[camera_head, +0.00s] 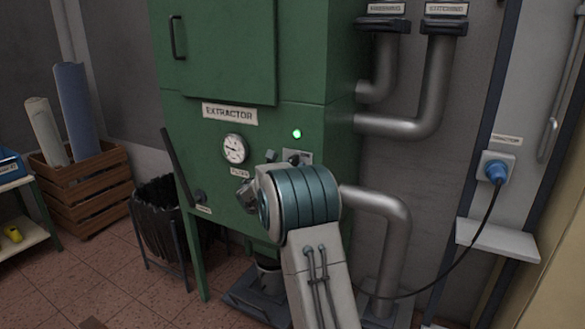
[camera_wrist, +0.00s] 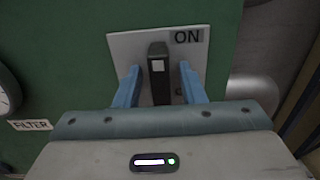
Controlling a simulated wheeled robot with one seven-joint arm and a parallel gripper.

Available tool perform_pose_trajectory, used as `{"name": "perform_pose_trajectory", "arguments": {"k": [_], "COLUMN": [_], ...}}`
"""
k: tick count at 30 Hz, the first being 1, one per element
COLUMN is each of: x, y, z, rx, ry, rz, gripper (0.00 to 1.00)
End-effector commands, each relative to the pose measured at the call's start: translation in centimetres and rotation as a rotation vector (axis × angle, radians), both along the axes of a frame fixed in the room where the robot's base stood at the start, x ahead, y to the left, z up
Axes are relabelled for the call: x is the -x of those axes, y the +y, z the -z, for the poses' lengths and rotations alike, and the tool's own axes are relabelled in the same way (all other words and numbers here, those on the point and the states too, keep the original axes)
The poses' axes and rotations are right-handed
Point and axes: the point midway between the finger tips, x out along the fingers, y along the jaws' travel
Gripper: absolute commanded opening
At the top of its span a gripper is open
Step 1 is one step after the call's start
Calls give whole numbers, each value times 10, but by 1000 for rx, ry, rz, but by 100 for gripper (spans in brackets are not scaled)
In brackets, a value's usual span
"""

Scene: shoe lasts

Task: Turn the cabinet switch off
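The cabinet switch is a black lever (camera_wrist: 158,72) with a pale square near its top, on a light plate (camera_wrist: 125,45) marked ON. In the head view only part of the plate (camera_head: 304,156) shows beside my arm, on the green extractor cabinet (camera_head: 225,85). My gripper (camera_wrist: 160,70) is open in the wrist view, its two blue fingers on either side of the lever with a visible gap at each side. In the head view my arm hides the fingers and most of the switch. A green lamp (camera_head: 297,134) is lit above the switch.
A round gauge (camera_head: 235,149) sits left of the switch. A black lever (camera_head: 179,165) slants at the cabinet's left edge. Grey pipes (camera_head: 400,125) run along the right. A cable (camera_head: 470,245) hangs from a blue plug (camera_head: 496,170). A wooden crate (camera_head: 85,195) stands left.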

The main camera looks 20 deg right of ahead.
Motion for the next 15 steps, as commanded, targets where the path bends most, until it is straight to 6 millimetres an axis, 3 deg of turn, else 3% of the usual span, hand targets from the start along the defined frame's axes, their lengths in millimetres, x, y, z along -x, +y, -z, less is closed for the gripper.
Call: {"name": "perform_pose_trajectory", "arguments": {"k": [1, 3, 4, 15], "x": [0, 0, 0, 0], "y": [0, 0, 0, 1], "z": [0, 0, 0, 3], "rx": [0, 0, 0, -25], "ry": [0, 0, 0, -32], "rz": [0, 0, 0, -1], "gripper": [22, 2, 0, 0]}}
